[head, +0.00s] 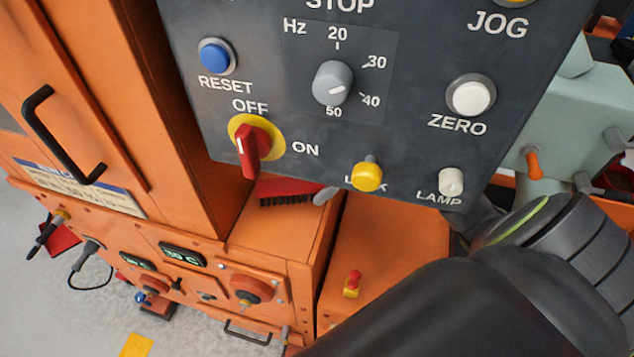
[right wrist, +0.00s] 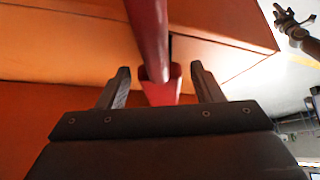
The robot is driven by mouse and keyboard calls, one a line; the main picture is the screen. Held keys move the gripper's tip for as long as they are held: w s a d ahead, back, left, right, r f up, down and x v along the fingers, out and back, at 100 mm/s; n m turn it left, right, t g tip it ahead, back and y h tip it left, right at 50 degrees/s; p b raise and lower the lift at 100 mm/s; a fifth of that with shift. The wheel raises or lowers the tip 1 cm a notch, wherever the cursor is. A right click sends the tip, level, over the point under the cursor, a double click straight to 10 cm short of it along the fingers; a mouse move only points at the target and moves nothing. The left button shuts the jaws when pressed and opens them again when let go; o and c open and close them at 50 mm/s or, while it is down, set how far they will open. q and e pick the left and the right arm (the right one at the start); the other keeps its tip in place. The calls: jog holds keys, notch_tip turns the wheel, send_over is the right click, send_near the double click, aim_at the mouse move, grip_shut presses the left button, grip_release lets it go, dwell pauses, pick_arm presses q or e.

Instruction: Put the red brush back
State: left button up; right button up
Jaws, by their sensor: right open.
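The red brush (head: 284,187) shows partly in the head view, below the lower edge of the dark control panel. Its black bristles point down over the orange housing, and its upper part is hidden by the panel. A small grey piece shows at its right end; I cannot tell what it belongs to. My right gripper (right wrist: 160,68) is open in the right wrist view. A long red part, apparently the brush, lies between its spread fingers, with gaps on both sides. In the head view the panel hides this gripper. My left gripper is not in view.
The control panel (head: 405,125) fills the upper middle, with a red OFF/ON switch (head: 255,146) and several knobs. An orange cabinet with a black handle (head: 62,135) stands at left. A small red-and-yellow part (head: 352,284) sits on the orange surface below.

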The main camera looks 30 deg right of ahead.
jog(key=shift+p+v, duration=0.35)
jog(key=shift+v, duration=2.55)
